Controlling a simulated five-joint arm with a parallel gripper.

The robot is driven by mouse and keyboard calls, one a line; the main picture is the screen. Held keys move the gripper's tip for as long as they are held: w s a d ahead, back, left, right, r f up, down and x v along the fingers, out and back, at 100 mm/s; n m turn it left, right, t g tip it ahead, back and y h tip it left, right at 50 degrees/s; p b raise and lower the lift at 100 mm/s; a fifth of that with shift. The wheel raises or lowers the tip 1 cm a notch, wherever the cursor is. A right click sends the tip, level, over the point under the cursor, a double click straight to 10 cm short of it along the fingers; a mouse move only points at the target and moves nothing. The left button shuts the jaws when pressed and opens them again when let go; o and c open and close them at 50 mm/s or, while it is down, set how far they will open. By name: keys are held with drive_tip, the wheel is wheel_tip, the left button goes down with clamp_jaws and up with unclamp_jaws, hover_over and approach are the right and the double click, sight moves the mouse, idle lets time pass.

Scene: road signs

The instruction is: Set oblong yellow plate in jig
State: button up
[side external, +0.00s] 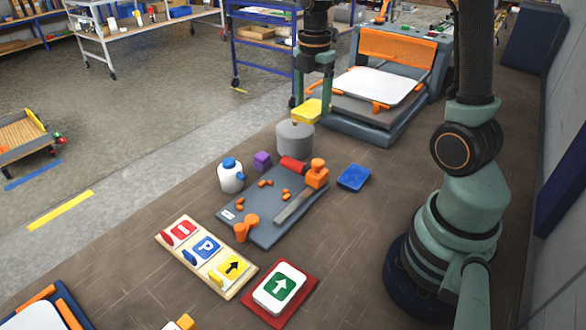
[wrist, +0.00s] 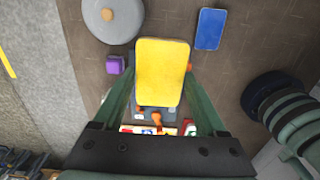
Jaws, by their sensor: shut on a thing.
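The grey board with orange pegs and clamps (side external: 262,220), which looks like the jig, lies on the bench, nearer the side camera than the plate. A red-handled tool and a metal bar are on the board. In the wrist view the plate hides much of the board.
The grey round block (side external: 295,140), a purple block (side external: 263,160) and a white jug (side external: 230,177) stand near the board. A blue plate (side external: 354,177) lies to its right. A sign tray (side external: 206,255) and red sign base (side external: 279,288) lie in front. An orange-framed machine (side external: 385,90) stands behind.

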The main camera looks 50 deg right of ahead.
hover_over(264, 201)
wheel_tip(264, 201, down, 8)
drive_tip(key=shift+f, duration=3.35)
drive_tip(key=shift+f, duration=0.7)
drive_tip(key=o, duration=1.3)
wheel_tip(264, 201, up, 7)
idle(0.6)
